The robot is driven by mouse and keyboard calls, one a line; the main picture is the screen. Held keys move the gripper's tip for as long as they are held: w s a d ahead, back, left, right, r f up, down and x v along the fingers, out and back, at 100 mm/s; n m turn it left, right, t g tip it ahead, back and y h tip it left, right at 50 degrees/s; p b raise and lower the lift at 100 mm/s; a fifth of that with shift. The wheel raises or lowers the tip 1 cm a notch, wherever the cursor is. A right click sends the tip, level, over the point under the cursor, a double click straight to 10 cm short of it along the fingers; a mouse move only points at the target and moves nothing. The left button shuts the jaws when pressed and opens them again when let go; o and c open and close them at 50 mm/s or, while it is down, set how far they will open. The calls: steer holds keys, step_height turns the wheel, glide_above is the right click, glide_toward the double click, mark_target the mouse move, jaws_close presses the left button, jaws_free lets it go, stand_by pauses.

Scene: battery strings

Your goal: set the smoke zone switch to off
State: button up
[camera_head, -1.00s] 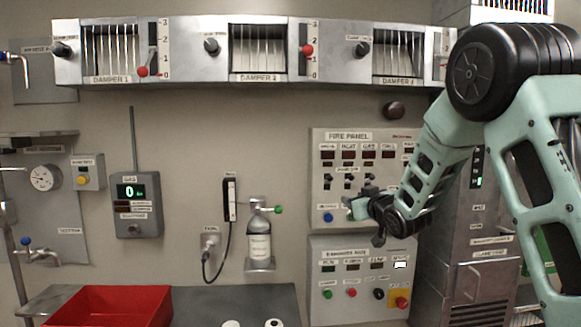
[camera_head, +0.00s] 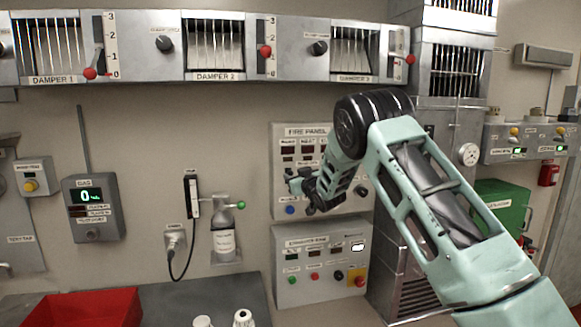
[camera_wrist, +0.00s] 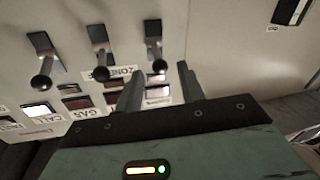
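The fire panel (camera_head: 350,205) is on the wall in the head view, with my gripper (camera_head: 296,180) in front of its switches and hiding most of them. In the wrist view three black-knobbed toggle levers show: a left one (camera_wrist: 42,65), a middle one (camera_wrist: 101,55) and a right one (camera_wrist: 156,55). The lettering is upside down there and the smoke label is not readable. My gripper (camera_wrist: 160,75) is open, its fingers apart. The right lever's knob appears between the fingertips in the picture; I cannot tell whether they touch it.
Below is a second panel (camera_head: 320,290) with several coloured buttons. A grey cylinder (camera_head: 222,241) with a green valve hangs left of the panels. A red tray (camera_head: 85,310) stands on the bench. Damper boxes (camera_head: 165,72) run above. Wall left of the panel is open.

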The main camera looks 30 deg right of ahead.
mark_target(292, 174)
steer(key=shift+w+d+p, duration=0.15)
steer(key=shift+w+p, duration=0.6)
steer(key=shift+w, duration=1.1)
jaws_close()
